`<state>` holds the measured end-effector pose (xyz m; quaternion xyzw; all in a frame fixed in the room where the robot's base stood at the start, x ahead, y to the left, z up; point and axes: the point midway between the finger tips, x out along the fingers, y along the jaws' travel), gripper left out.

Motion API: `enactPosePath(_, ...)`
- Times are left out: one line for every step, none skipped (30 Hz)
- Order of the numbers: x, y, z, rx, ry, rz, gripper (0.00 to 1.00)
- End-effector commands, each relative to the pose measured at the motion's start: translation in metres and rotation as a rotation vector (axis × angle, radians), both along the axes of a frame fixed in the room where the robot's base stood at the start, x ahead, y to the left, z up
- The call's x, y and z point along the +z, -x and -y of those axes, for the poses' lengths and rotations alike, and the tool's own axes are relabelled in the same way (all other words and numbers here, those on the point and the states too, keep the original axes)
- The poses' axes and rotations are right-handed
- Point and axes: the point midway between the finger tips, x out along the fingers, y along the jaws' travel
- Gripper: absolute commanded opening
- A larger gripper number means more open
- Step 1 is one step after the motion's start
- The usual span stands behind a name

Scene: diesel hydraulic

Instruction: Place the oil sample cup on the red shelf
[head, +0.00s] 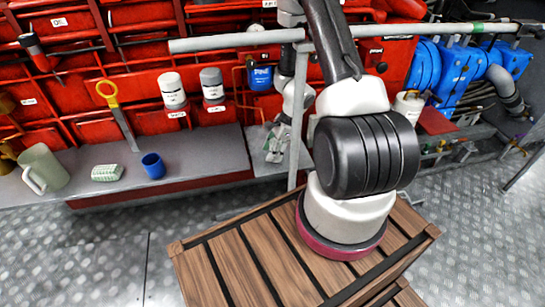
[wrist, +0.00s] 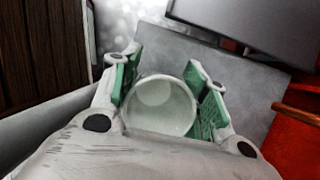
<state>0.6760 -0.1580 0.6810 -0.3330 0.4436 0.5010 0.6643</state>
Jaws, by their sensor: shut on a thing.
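My gripper (wrist: 166,95) is shut on a pale, round-rimmed cup (wrist: 160,106), which sits between its green finger pads in the wrist view; I take it as the oil sample cup. In the head view my gripper (head: 275,146) is beyond the grey rail and post, over the right part of the grey bench; the cup cannot be made out there. A small flat red shelf (head: 436,121) is to the right of my arm, apart from the gripper.
A grey rail (head: 235,40) and post (head: 298,120) stand by my arm. A white container (head: 408,106) is beside the red shelf. Blue pipework (head: 455,72) is at right.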

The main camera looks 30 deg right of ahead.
Motion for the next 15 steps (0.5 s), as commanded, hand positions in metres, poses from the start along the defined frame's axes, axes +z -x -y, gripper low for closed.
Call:
enactPosePath(-0.01,0.001,0.0,0.0,-0.001,-0.004,0.24)
enactPosePath(-0.014,0.001,0.0,-0.002,-0.001,-0.004,0.24)
enactPosePath(-0.021,0.001,0.0,-0.001,-0.001,-0.003,0.24)
enactPosePath(-0.024,0.001,0.0,0.0,-0.001,-0.003,0.24)
enactPosePath(-0.028,0.001,0.0,-0.001,-0.001,-0.003,0.24)
enactPosePath(-0.031,0.0,0.0,0.0,-0.001,-0.002,0.24)
enactPosePath(-0.032,0.0,0.0,0.0,0.001,-0.001,0.24)
enactPosePath(-0.032,0.0,0.0,0.001,0.001,-0.001,0.24)
enactPosePath(-0.032,0.0,0.0,0.001,0.001,0.0,0.24)
enactPosePath(-0.032,0.0,0.0,0.001,0.001,0.0,0.24)
enactPosePath(-0.032,0.0,0.0,0.001,0.001,0.0,0.24)
enactPosePath(-0.032,0.0,0.0,0.001,0.001,0.0,0.24)
enactPosePath(-0.032,0.0,0.0,0.001,0.001,0.0,0.24)
enactPosePath(-0.032,0.0,0.0,0.001,0.0,0.0,0.24)
enactPosePath(-0.032,0.0,0.0,0.0,0.0,-0.001,0.24)
